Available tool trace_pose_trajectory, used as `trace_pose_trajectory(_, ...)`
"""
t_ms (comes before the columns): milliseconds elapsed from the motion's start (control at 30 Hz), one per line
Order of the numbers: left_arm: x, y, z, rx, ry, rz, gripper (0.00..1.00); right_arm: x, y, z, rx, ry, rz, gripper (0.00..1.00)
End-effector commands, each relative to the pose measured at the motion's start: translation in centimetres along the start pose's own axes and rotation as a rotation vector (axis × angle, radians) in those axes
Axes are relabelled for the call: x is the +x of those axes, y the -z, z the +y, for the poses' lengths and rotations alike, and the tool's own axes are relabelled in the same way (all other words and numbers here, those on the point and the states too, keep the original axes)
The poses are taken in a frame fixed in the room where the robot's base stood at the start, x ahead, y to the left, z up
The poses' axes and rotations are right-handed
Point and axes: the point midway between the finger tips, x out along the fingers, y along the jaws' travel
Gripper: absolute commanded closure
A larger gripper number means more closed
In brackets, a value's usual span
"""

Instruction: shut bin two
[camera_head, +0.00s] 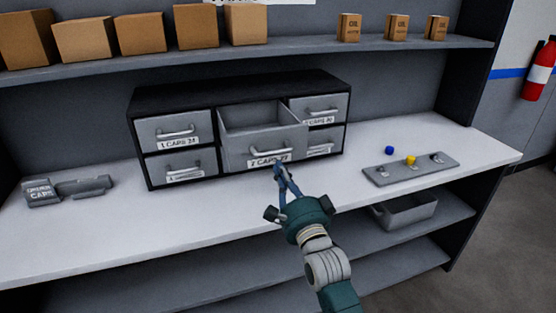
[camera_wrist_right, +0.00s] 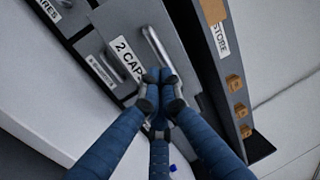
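Bin two (camera_head: 262,148) is a grey drawer in the middle of the black cabinet (camera_head: 140,125). It is pulled out, and its empty-looking inside shows from above. Its label reads "2 CAPS", and a silver handle (camera_head: 270,150) sits above the label. My right gripper (camera_head: 281,168) is in front of the drawer's lower front edge. In the right wrist view its blue fingertips (camera_wrist_right: 159,76) are together, close to the drawer's handle (camera_wrist_right: 160,50) and label (camera_wrist_right: 128,60); I cannot tell whether they touch the drawer. Nothing shows between them. My left gripper is not in view.
Other drawers beside bin two (camera_head: 175,130) look shut. A grey holder (camera_head: 70,188) stands at left. Boxes line the upper shelf.

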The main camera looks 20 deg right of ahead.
Motion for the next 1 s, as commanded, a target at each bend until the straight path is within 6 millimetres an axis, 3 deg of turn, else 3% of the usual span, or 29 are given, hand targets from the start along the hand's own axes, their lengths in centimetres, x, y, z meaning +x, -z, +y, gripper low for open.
trace_pose_trajectory(200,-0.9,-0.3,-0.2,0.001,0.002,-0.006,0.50,2.2,0.0,-0.1,-0.001,0.000,0.000,1.00)
trace_pose_trajectory(767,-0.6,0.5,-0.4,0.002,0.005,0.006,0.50,3.2,0.0,0.2,0.000,0.001,0.000,1.00)
trace_pose_trajectory(1000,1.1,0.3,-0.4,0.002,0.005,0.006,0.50,7.6,-0.1,1.2,0.002,0.004,0.000,1.00)
